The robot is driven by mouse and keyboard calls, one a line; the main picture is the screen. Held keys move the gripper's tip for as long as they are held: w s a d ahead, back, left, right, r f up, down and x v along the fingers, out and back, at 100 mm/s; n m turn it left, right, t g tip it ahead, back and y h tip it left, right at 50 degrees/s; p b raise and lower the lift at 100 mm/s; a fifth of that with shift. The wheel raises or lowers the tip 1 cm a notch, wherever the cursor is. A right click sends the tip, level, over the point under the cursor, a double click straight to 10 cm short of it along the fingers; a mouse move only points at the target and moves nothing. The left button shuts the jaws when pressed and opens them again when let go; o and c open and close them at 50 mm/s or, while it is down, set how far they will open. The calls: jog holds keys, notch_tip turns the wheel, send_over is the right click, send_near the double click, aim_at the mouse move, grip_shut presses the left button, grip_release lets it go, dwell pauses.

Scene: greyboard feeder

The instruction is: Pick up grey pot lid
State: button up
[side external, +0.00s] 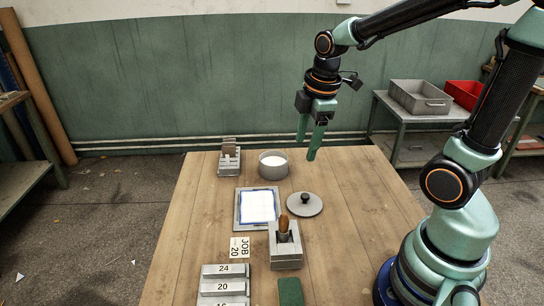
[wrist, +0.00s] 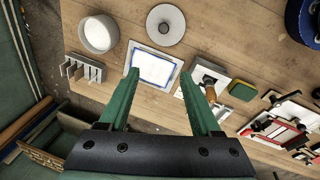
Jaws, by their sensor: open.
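The grey pot lid (side external: 305,205) is a flat round disc with a dark knob on top. It lies on the wooden table, right of the white sheet and behind the grey block holder. In the wrist view the lid (wrist: 165,24) is near the top, beyond my fingertips. My gripper (side external: 311,150) is open and empty, well above the far part of the table. Its green fingers (wrist: 158,80) are spread apart in the wrist view. A grey round pot (side external: 273,165) with a white inside stands behind the lid, apart from it.
A white sheet with a blue border (side external: 257,207) lies on a grey board. The grey holder (side external: 286,246) has a wooden-handled tool upright in it. A slotted grey rack (side external: 229,160) stands at the far left. Numbered blocks (side external: 224,287) and a green block (side external: 290,291) are nearer. Table right of the lid is clear.

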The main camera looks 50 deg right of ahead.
jog(key=w+d+f+n+g, duration=0.1)
jog(key=d+f+n+g, duration=0.15)
jog(key=f+n, duration=0.35)
jog(key=n, duration=0.2)
send_over(305, 195)
jog(key=f, duration=0.6)
jog(key=shift+s+d, duration=0.2)
jog(key=shift+w+a+f, duration=0.1)
jog(key=shift+f, duration=1.45)
jog(key=shift+w+a+f, duration=0.1)
jog(key=shift+f, duration=1.4)
grip_shut()
